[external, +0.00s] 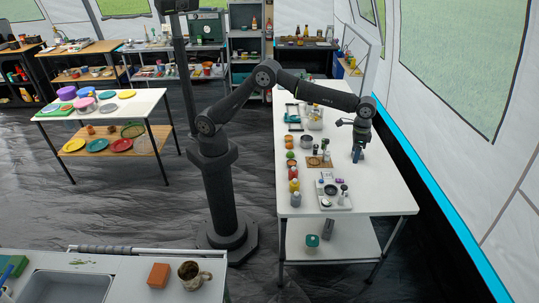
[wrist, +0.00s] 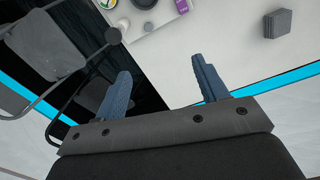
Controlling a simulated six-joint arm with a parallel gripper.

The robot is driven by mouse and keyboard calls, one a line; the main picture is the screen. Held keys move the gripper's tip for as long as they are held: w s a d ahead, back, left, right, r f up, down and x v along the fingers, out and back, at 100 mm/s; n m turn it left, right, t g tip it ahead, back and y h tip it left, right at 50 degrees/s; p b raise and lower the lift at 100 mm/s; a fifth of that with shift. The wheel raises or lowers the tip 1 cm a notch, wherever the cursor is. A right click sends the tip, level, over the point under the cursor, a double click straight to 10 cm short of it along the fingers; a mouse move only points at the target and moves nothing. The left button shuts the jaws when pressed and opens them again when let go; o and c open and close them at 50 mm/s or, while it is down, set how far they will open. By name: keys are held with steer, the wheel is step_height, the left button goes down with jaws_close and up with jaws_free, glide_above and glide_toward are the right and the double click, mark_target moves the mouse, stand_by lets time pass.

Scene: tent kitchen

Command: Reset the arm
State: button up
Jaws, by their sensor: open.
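My arm stands on a dark pedestal and reaches right, over the white table (external: 376,195). My gripper (external: 357,154) hangs above the right part of that table, pointing down. In the wrist view my gripper (wrist: 163,85) has its two blue-grey fingers wide apart, with nothing between them. It is open and empty. Below and beyond the fingers the wrist view shows the white tabletop (wrist: 180,50), its edge and dark floor.
The table holds a row of bottles and jars (external: 294,185) on its left side and a small scale-like tray (external: 333,194) near the front. A grey block (wrist: 277,24) shows in the wrist view. A second table (external: 100,107) with plates stands left. The tent wall is close on the right.

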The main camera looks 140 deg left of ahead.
steer(key=w+d+m, duration=0.2)
steer(key=w+d, duration=0.1)
steer(key=d, duration=1)
steer(key=shift+w+d, duration=0.35)
steer(key=shift+d, duration=0.05)
